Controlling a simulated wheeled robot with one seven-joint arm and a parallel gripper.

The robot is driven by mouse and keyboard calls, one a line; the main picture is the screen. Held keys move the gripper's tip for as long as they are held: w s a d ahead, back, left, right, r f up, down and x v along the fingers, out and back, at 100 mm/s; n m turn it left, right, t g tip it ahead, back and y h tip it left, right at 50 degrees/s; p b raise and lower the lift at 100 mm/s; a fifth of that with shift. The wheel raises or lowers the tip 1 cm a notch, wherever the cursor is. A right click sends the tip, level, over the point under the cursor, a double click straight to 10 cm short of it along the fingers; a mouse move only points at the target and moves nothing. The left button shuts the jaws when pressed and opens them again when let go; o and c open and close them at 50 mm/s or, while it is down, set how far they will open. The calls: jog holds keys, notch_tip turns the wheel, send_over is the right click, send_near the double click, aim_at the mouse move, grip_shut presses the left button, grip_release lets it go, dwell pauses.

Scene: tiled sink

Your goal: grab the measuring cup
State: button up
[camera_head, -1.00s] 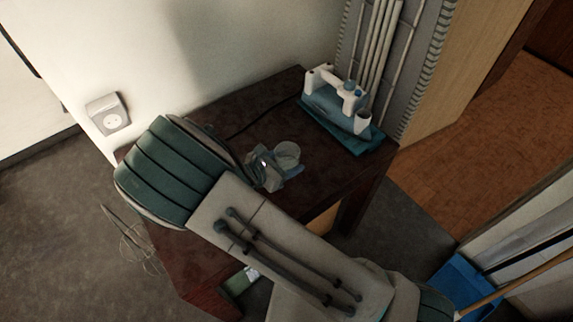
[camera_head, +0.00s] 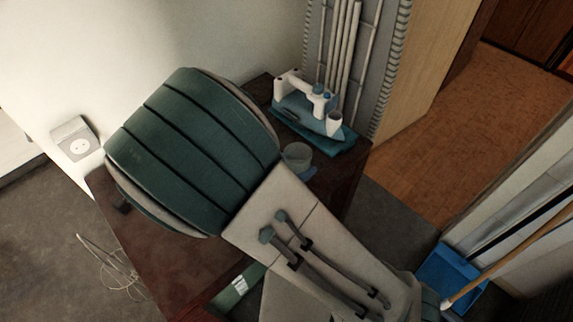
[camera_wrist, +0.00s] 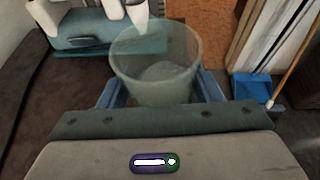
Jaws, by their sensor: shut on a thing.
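The measuring cup (camera_wrist: 155,65) is a clear, see-through cup, upright between the two blue fingers of my gripper (camera_wrist: 160,88) in the wrist view. My gripper is shut on it, with one finger at each side. In the head view the cup (camera_head: 297,157) shows just past my arm's green link, which hides most of my gripper. The cup appears over the dark brown table (camera_head: 338,178); I cannot tell its exact height above the top.
A white and teal appliance on a teal base (camera_head: 312,110) stands at the table's back, near vertical pipes (camera_head: 341,60). A wall socket (camera_head: 75,142) is at left. A blue dustpan (camera_head: 452,272) and a broom handle (camera_head: 515,262) are at lower right.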

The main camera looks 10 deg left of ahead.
jog(key=shift+s+d+r, duration=0.15)
jog(key=shift+d+r, duration=0.2)
jog(key=shift+d, duration=0.15)
jog(key=shift+s+d+r, duration=0.15)
jog(key=shift+d+r, duration=0.15)
jog(key=shift+d, duration=0.2)
dwell(1.9)
